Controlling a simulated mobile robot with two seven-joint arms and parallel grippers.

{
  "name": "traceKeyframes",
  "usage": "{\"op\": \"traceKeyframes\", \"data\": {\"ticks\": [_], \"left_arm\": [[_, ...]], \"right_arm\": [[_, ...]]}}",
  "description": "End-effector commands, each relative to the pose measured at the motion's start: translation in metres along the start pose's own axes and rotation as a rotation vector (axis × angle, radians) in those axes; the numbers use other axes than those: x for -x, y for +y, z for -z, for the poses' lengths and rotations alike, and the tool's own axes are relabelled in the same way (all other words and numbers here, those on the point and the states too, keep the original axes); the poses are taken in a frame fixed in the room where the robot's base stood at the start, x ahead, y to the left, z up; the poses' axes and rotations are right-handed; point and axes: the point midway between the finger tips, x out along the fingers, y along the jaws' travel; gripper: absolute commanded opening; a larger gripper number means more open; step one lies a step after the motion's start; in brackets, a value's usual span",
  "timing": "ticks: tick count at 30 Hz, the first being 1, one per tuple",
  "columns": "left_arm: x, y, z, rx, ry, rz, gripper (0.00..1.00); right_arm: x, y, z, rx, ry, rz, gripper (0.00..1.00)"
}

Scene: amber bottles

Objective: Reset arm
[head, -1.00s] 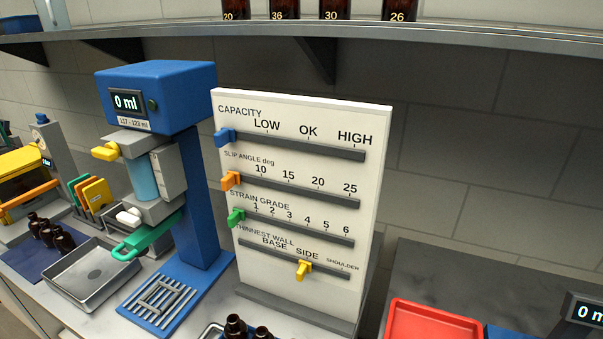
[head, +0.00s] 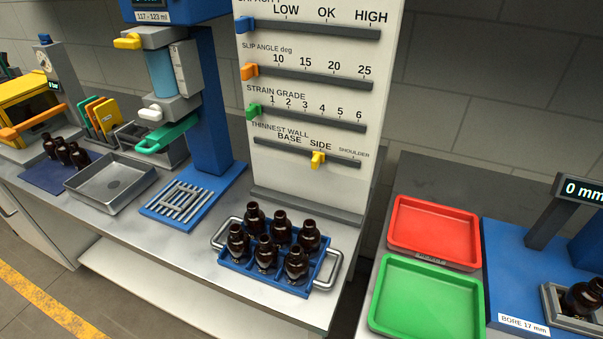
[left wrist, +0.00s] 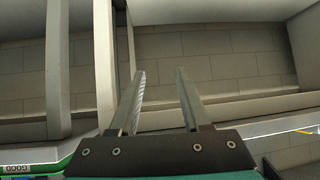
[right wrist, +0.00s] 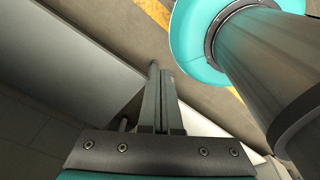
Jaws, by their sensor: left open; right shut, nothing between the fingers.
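My left gripper (left wrist: 160,95) is open and empty in the left wrist view, with its two fingers apart in front of a tiled wall and pale panels. My right gripper (right wrist: 160,85) is shut with nothing in it in the right wrist view; its fingers lie together. A teal and grey part of my own arm shows beside it at the upper right. Neither gripper appears in the head view. There, a blue crate (head: 236,266) with metal handles holds several amber bottles (head: 267,251) upright on the bench.
A slider board (head: 315,185) stands behind the crate. A blue filling machine (head: 208,110) and a metal tray (head: 75,187) are at left. A red tray (head: 434,226), a green tray (head: 427,300) and a bore gauge (head: 548,220) are at right. Bare bench lies left of the crate.

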Motion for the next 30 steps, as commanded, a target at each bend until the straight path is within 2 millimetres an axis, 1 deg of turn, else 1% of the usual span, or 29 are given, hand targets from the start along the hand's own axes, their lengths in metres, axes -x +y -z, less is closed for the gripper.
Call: {"op": "traceKeyframes", "data": {"ticks": [1,2,3,5,6,8,9,12,13,15,18,19,22,30], "left_arm": [[-0.013,0.0,-0.047,0.006,-0.086,0.009,0.47],[-0.016,0.0,-0.07,0.009,-0.136,0.014,0.47],[-0.018,0.001,-0.1,0.014,-0.202,0.019,0.47],[-0.019,0.002,-0.144,0.02,-0.301,0.025,0.47],[-0.018,0.004,-0.173,0.025,-0.367,0.027,0.47],[-0.014,0.008,-0.214,0.033,-0.463,0.029,0.47],[-0.009,0.011,-0.239,0.037,-0.524,0.029,0.47],[0.004,0.019,-0.29,0.048,-0.657,0.026,0.47],[0.008,0.021,-0.302,0.05,-0.689,0.024,0.47],[0.018,0.026,-0.324,0.054,-0.753,0.021,0.47],[0.026,0.03,-0.342,0.059,-0.807,0.017,0.47],[0.029,0.031,-0.345,0.059,-0.818,0.016,0.47],[0.032,0.032,-0.349,0.06,-0.832,0.015,0.47],[0.032,0.032,-0.348,0.06,-0.831,0.016,0.47]], "right_arm": [[-0.018,-0.002,-0.009,0.0,-0.011,0.002,0.0],[-0.023,-0.003,-0.013,0.0,-0.016,0.003,0.0],[-0.03,-0.004,-0.018,0.0,-0.022,0.004,0.0],[-0.04,-0.005,-0.023,0.0,-0.028,0.005,0.0],[-0.047,-0.005,-0.025,0.0,-0.031,0.005,0.0],[-0.057,-0.007,-0.028,-0.001,-0.034,0.007,0.0],[-0.064,-0.008,-0.028,-0.001,-0.034,0.008,0.0],[-0.076,-0.013,-0.028,-0.003,-0.032,0.014,0.0],[-0.08,-0.014,-0.028,-0.004,-0.031,0.016,0.0],[-0.085,-0.017,-0.027,-0.005,-0.029,0.018,0.0],[-0.089,-0.017,-0.026,-0.005,-0.027,0.019,0.0],[-0.089,-0.017,-0.026,-0.005,-0.027,0.019,0.0],[-0.09,-0.017,-0.025,-0.005,-0.026,0.018,0.0],[-0.089,-0.014,-0.025,-0.003,-0.024,0.015,0.0]]}}
